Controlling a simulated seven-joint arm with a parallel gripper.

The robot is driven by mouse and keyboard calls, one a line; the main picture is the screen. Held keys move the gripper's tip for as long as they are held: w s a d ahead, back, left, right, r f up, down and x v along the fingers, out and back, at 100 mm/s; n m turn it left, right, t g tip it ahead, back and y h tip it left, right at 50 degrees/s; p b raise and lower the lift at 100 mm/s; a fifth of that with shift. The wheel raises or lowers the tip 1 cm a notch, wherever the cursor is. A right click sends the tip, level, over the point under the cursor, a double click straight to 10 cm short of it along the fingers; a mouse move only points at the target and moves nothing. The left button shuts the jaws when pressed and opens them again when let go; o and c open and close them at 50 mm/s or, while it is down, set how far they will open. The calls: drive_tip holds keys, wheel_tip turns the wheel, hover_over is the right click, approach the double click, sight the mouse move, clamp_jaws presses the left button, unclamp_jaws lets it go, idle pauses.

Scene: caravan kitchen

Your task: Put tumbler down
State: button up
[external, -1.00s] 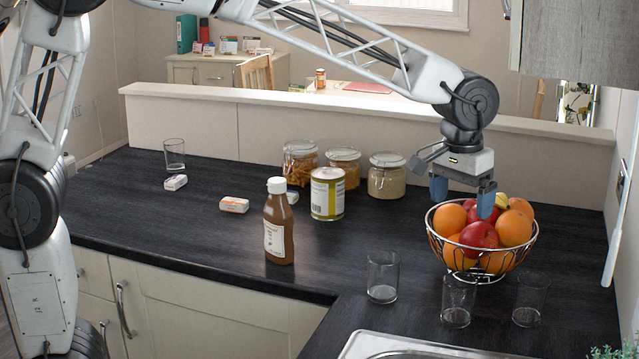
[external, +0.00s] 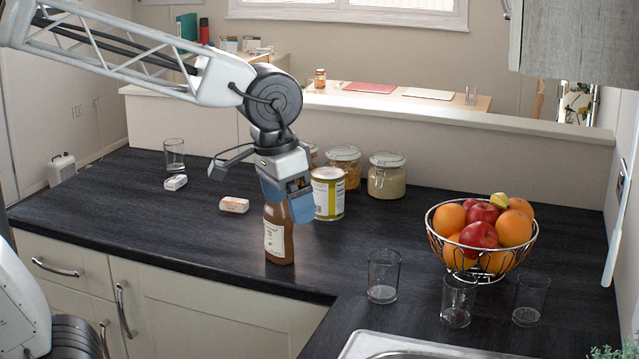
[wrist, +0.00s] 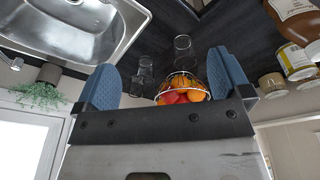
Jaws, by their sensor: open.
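Clear, empty glass tumblers stand upright on the dark worktop. In the external view one tumbler (external: 383,277) is at the front middle, a second tumbler (external: 457,301) and a third tumbler (external: 530,299) are right of it. Another tumbler (external: 174,155) is at the far left back. My gripper (external: 287,200) is at the brown sauce bottle (external: 279,240), covering its cap in the picture; I cannot tell whether they touch. In the wrist view my blue fingers (wrist: 166,76) are wide apart with nothing held between them, and tumblers (wrist: 183,48) show beyond.
A wire fruit basket (external: 480,262) stands at the right. A yellow-labelled can (external: 328,193) and lidded jars (external: 387,177) stand behind the bottle. Small boxes (external: 234,205) lie to the left. A sink (external: 400,346) is at the front.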

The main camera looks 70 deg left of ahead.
drive_tip(key=s+a+f, duration=0.1)
drive_tip(key=s+f, duration=0.1)
drive_tip(key=s, duration=0.4)
drive_tip(key=s+a+f+m, duration=0.1)
drive_tip(key=s+f, duration=0.1)
drive_tip(key=s, duration=0.5)
drive_tip(key=shift+f+t, duration=0.3)
drive_tip(key=shift+f, duration=0.05)
